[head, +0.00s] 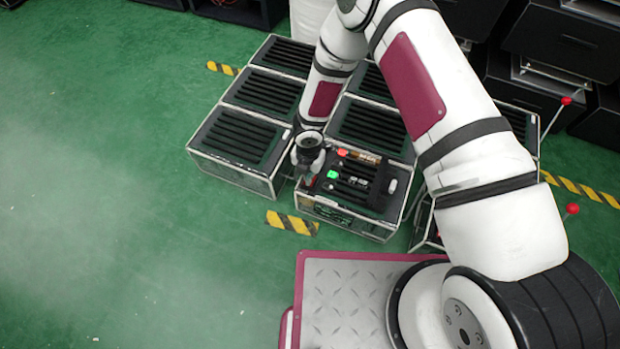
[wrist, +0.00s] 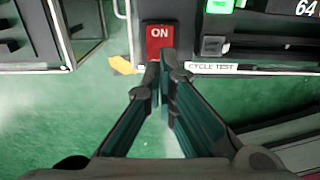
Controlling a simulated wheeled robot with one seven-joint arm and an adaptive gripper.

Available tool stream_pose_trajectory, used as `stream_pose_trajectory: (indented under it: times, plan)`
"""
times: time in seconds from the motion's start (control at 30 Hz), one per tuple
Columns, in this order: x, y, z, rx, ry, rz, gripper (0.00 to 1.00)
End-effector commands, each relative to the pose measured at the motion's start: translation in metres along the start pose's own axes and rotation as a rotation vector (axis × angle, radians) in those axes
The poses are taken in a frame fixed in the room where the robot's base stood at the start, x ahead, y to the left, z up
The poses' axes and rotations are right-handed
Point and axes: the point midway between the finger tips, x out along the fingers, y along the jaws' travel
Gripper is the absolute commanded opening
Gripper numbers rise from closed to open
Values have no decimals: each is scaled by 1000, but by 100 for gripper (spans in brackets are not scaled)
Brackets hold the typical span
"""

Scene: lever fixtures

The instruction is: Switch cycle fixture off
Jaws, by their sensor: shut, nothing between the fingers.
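The cycle fixture (head: 352,222) is a low box with a dark ribbed top, a red light and a green light, in the middle of the head view. In the wrist view its edge carries a "CYCLE TEST" label (wrist: 211,68). A red switch marked "ON" (wrist: 160,40) is left of that label, at the top of the wrist view. My gripper (wrist: 164,60) is shut and empty, with its fingertips just below the switch in the picture; I cannot tell if they touch. In the head view my gripper (head: 308,181) is at the box's left front corner.
A lit green indicator (wrist: 219,5) and a dark button (wrist: 212,46) are right of the switch. Similar boxes (head: 236,138) stand left and behind. Levers with red knobs (head: 572,209) stand at the right. The green floor (head: 120,200) at the left is clear.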

Motion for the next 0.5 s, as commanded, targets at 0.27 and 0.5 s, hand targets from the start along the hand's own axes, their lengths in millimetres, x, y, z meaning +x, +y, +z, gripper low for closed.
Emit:
stream_pose_trajectory:
  times: [0.27, 0.5]
  plan:
    - [3, 0, 0, 0, 0, 0, 0]
    - [6, 0, 0, 0, 0, 0, 0]
